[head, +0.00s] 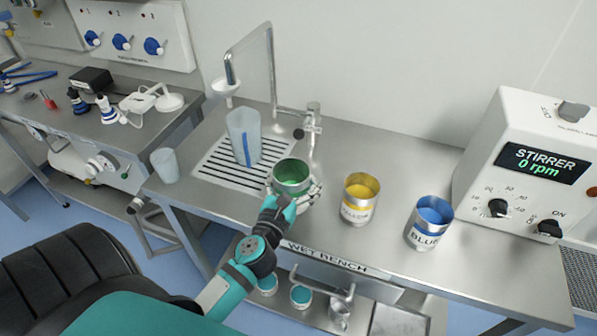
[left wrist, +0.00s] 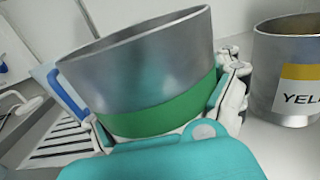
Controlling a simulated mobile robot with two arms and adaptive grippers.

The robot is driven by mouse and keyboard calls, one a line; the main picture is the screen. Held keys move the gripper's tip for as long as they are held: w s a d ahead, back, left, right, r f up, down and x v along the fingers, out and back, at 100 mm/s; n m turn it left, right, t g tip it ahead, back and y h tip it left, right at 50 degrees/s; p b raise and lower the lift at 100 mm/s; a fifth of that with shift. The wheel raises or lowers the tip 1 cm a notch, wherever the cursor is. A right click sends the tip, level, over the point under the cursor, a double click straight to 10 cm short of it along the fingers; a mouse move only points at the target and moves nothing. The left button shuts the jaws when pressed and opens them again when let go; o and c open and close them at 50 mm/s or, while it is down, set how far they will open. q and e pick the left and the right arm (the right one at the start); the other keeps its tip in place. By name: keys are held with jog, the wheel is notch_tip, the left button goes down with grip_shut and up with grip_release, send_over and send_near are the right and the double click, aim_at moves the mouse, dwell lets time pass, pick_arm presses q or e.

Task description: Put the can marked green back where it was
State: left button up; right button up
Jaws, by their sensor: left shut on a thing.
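The green can (head: 291,177) is a metal can with green inside. In the left wrist view the can (left wrist: 145,75) shows a green band low on its side and leans in the picture. My left gripper (head: 296,194) is shut on it, with fingers on both sides; the left wrist view shows the fingers (left wrist: 165,130) around its lower part. The can is at the front right of the drain grate. I cannot tell whether its base touches the bench. My right gripper is not in view.
The yellow can (head: 358,212) and blue can (head: 422,235) stand to the right on the wet bench (head: 480,262). A tall jug (head: 240,150) stands on the drain grate (head: 215,172), behind the held can. A tap (head: 312,130) rises behind. The stirrer (head: 530,165) stands far right.

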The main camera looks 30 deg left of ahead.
aim_at(294, 175)
pick_arm(q)
jog(key=x, duration=0.3)
jog(key=shift+s+a, duration=0.1)
jog(key=shift+a, duration=0.2)
jog(key=shift+w+a+f, duration=0.1)
jog(key=shift+w+a, duration=0.1)
jog(key=shift+w, duration=0.2)
jog(key=shift+w+a+f, duration=0.1)
jog(key=shift+w+f, duration=0.15)
jog(key=shift+f, duration=0.05)
notch_tip(294, 175, down, 3)
jog(key=shift+f+b, duration=0.1)
jog(key=shift+b, duration=0.85)
jog(key=shift+f, duration=0.15)
jog(key=o, duration=1.3)
jog(key=shift+s, duration=0.1)
jog(key=shift+c, duration=0.2)
jog(key=o, duration=0.3)
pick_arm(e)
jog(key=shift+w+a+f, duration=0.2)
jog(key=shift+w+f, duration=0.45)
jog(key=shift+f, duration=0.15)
